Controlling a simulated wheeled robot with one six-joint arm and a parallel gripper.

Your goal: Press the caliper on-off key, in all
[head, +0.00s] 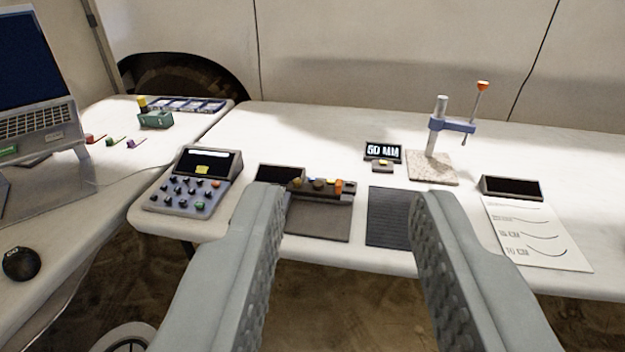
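My gripper (342,205) is open and empty; its two grey fingers reach up from the bottom of the view, wide apart. Beyond and between the fingertips, on the white table, is a dark, low instrument (322,188) with a small orange part and yellow parts along it, above a brown mat. A dark display (280,177) stands just left of it. I cannot tell for certain whether this instrument is the caliper, and no on-off key can be made out. The left finger covers part of this area.
A grey keypad console (192,180) stands left on the white table (310,125). A "50 MM" sign (382,152), a stand with a blue arm (452,125), a dark display (511,187) and a paper sheet (535,235) lie to the right. A laptop (40,90) is far left.

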